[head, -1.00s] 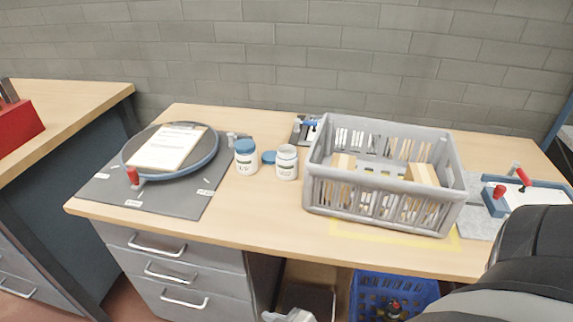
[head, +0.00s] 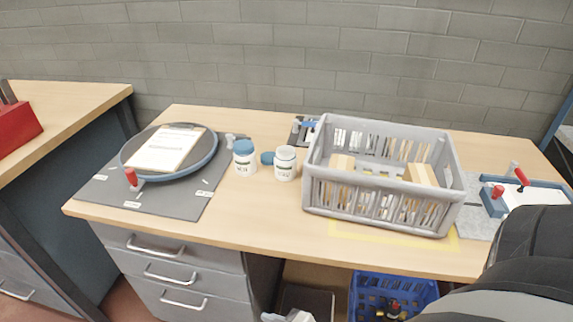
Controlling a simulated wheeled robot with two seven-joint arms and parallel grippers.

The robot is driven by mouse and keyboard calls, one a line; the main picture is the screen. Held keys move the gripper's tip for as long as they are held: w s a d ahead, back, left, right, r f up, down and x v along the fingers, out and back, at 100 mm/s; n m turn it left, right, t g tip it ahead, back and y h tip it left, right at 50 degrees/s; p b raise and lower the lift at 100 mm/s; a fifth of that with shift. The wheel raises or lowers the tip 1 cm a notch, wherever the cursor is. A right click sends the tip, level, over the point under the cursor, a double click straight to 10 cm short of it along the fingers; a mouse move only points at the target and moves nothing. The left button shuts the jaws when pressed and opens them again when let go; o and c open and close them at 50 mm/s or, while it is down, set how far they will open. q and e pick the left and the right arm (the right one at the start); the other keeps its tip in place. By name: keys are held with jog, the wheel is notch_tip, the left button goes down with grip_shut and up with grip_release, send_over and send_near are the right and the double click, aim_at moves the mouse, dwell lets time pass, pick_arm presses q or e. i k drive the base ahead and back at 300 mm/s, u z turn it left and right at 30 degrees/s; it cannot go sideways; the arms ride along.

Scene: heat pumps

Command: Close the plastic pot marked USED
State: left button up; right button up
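Two white plastic pots stand on the bench between the grey mat and the crate. The left pot (head: 244,160) wears a blue lid. The right pot (head: 285,165) has no blue lid on it and shows a white top. Their label text is too small to read surely, so I cannot tell which is marked USED. A blue lid (head: 267,158) lies on the bench just left of the right pot. A pale gripper part (head: 289,316) shows at the bottom edge, below the bench front; its fingers are cut off. My other gripper is out of view; a dark arm of mine fills the lower right.
A grey crate (head: 380,211) with wooden blocks stands right of the pots. A round blue-rimmed plate with a clipboard (head: 165,149) sits on the grey mat (head: 170,202) at left. A red-handled clamp fixture (head: 521,182) is at far right. Bench in front of the pots is clear.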

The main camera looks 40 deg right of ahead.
aim_at(286, 163)
jog(key=u, duration=1.8)
jog(key=k, duration=0.95)
jog(key=z, duration=1.35)
